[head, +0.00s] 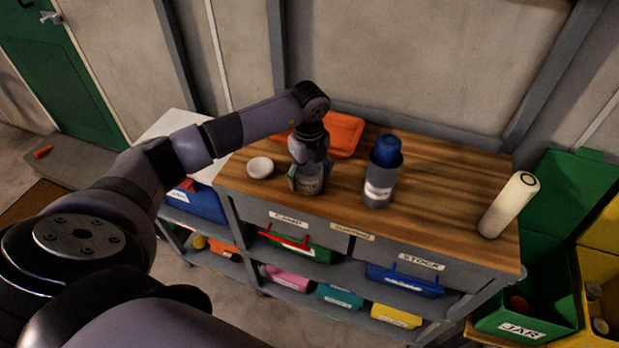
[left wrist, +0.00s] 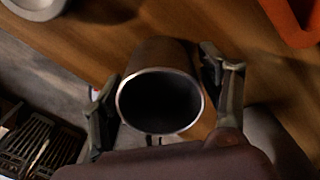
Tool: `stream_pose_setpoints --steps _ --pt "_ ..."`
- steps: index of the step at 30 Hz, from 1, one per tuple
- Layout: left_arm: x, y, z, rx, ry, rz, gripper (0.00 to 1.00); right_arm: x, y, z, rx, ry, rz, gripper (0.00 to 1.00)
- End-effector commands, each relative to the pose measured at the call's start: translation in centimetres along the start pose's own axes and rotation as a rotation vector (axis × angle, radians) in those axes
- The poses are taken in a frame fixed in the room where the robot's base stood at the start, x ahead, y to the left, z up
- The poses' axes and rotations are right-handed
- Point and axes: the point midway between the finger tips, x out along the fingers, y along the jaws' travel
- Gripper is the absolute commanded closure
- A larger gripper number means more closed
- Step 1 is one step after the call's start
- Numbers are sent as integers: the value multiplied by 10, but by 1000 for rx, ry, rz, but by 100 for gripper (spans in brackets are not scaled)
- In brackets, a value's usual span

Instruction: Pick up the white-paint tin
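A grey tin (head: 311,184) with a pale label stands upright on the wooden worktop, near its front edge. The label's words are too small to read, so I cannot confirm that it is white paint. In the left wrist view the tin (left wrist: 160,101) shows an open, dark top with a bright metal rim. My left gripper (head: 310,176) points down over the tin, one finger on each side. In the left wrist view the left gripper (left wrist: 163,100) looks open, with a small gap at the right finger. My right gripper is out of view.
A blue-capped bottle (head: 380,172) stands right of the tin. A white round dish (head: 260,167) is to the left and an orange tray (head: 344,133) behind. A white cylinder (head: 508,205) stands at the worktop's (head: 440,185) right end. Green (head: 527,320) and yellow bins are beyond.

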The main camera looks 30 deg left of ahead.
Motion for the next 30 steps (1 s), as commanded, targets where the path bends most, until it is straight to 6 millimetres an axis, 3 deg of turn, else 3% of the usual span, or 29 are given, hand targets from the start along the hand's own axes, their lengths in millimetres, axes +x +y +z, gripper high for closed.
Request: stream_pose_setpoints --steps 19,30 --pt "0 0 0 0 0 0 76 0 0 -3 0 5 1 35" --pt "-7 -1 0 -1 0 -3 77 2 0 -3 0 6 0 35"
